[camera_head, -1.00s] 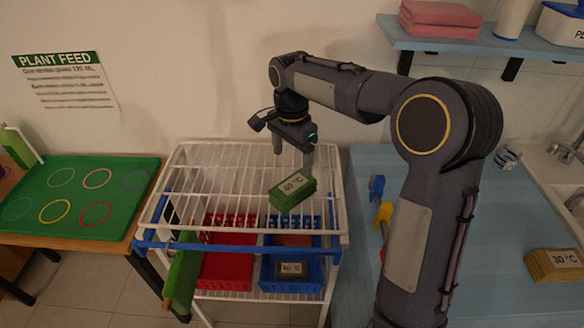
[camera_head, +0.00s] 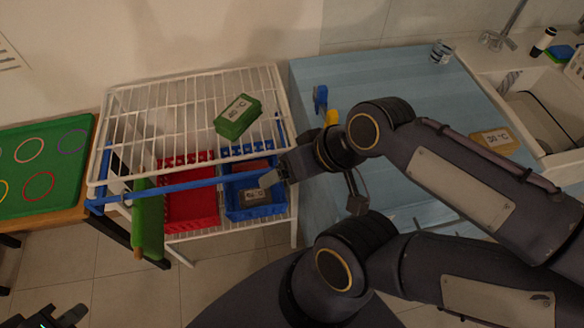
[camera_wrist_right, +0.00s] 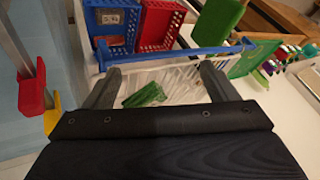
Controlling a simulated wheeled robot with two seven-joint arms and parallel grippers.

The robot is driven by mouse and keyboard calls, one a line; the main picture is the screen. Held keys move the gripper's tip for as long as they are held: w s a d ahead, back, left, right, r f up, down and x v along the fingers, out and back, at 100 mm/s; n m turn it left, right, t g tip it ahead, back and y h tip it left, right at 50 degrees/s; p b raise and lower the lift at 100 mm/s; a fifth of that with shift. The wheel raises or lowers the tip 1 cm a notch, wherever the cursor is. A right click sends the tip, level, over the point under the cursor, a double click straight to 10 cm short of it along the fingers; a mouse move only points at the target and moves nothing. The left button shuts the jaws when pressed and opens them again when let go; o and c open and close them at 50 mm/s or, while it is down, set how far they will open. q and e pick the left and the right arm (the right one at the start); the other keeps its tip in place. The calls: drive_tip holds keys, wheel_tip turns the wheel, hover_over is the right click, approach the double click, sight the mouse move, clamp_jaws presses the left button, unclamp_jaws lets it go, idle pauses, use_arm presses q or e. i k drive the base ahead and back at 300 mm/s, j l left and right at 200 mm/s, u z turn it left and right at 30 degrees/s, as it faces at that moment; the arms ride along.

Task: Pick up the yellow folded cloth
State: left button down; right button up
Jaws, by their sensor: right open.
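The yellow folded cloth (camera_head: 497,141) lies flat on the blue counter at the right, with a white "30 °C" label. It is near the sink, above my right forearm in the head view. My right gripper (camera_head: 272,179) is at the right front edge of the white rack, away from the yellow cloth. In the right wrist view, its two fingers (camera_wrist_right: 160,82) are wide apart with nothing held; a green folded cloth (camera_wrist_right: 145,94) shows beyond them. My left gripper (camera_head: 55,316) is partly in view at the bottom left; its fingertips are not clear.
The green cloth (camera_head: 238,117) lies on the white wire rack (camera_head: 165,100). Below are a red basket (camera_head: 190,205) and a blue basket (camera_head: 255,210) holding a labelled dark cloth. Blue and yellow pieces (camera_head: 320,98) stand on the counter. A sink (camera_head: 545,115) is at right.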

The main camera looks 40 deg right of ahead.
sight(502, 141)
drive_tip(key=z, duration=2.9)
drive_tip(key=k+u, duration=0.1)
drive_tip(key=k, duration=0.55)
drive_tip(key=i+l+u, duration=0.15)
drive_tip(key=u, duration=1.6)
drive_tip(key=i+l, duration=0.1)
drive_tip(key=l, duration=1.95)
drive_tip(key=i+u, duration=0.05)
